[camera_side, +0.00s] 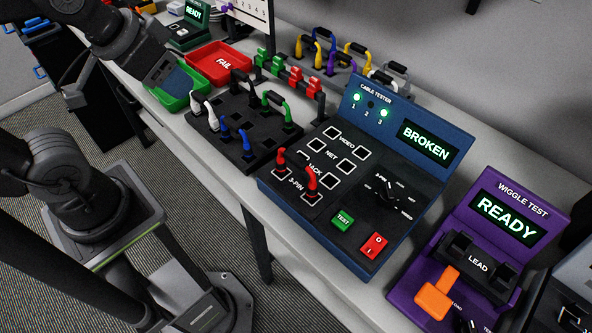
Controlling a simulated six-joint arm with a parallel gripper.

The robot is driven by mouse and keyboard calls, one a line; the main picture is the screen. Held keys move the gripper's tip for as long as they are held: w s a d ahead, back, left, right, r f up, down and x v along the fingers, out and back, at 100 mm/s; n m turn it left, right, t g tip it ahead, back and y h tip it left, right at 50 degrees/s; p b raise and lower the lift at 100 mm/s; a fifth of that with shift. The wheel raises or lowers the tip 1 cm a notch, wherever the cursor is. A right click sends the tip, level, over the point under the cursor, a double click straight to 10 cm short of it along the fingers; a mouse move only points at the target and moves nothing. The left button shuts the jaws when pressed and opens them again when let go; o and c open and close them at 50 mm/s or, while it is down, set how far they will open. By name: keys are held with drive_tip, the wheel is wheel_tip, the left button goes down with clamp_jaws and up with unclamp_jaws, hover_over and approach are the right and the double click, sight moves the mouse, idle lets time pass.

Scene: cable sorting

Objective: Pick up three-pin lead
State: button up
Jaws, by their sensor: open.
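Two red plugs, one (281,160) behind the other (311,182), stand in the 3-PIN row of the blue cable tester (330,222). They look like the ends of the three-pin lead; the cable between them is not clear. The tester's screen (425,138) reads BROKEN, and green lamps glow at 1 and 3. My gripper (160,72) is at the upper left, over the green tray and well away from the red plugs. It is open and I see nothing held; its fingertips are hard to make out.
A black rack (262,150) with white, blue and green leads stands left of the tester. A red FAIL tray (218,63) and green tray (168,100) lie beyond. More leads hang behind. A purple wiggle tester (470,220) reading READY stands at right.

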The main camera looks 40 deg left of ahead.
drive_tip(key=m+g, duration=0.6)
drive_tip(key=m, duration=1.2)
hover_over(296, 156)
drive_tip(key=f, duration=0.2)
wheel_tip(296, 156, down, 13)
drive_tip(key=shift+f, duration=0.1)
clamp_jaws()
